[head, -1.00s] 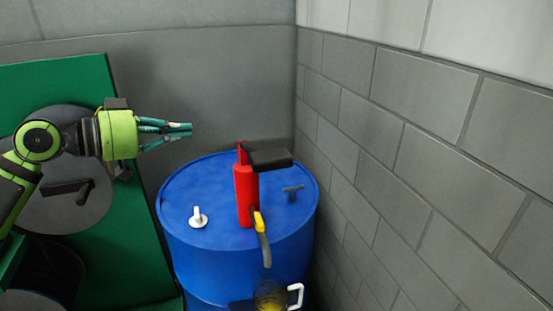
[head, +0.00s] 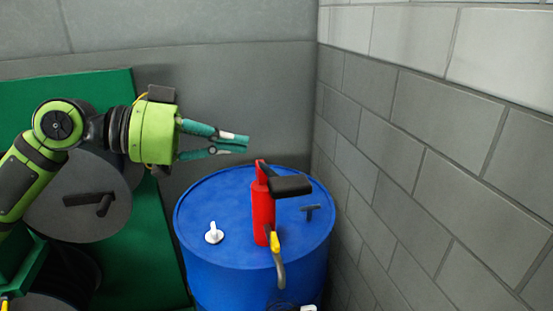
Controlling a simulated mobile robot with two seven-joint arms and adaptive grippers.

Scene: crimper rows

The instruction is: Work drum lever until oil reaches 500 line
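A blue drum (head: 200,252) stands in the corner with a red pump (head: 263,215) upright on its top. The pump's black lever (head: 289,186) sticks out to the right from the pump's head. A yellow-collared grey spout (head: 279,265) curves down over the drum's front edge. My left gripper (head: 247,144) is above and left of the pump, apart from the lever. Its teal fingers draw together at the tips, with nothing seen between them. My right gripper is out of view. No oil level or 500 line shows. Whatever stands under the spout is almost wholly cut off.
A white cap (head: 214,234) and a dark T-shaped fitting (head: 310,211) are on the drum top. A green panel (head: 140,230) stands at the left. A grey block wall (head: 430,190) is close on the right. Free space lies above the drum.

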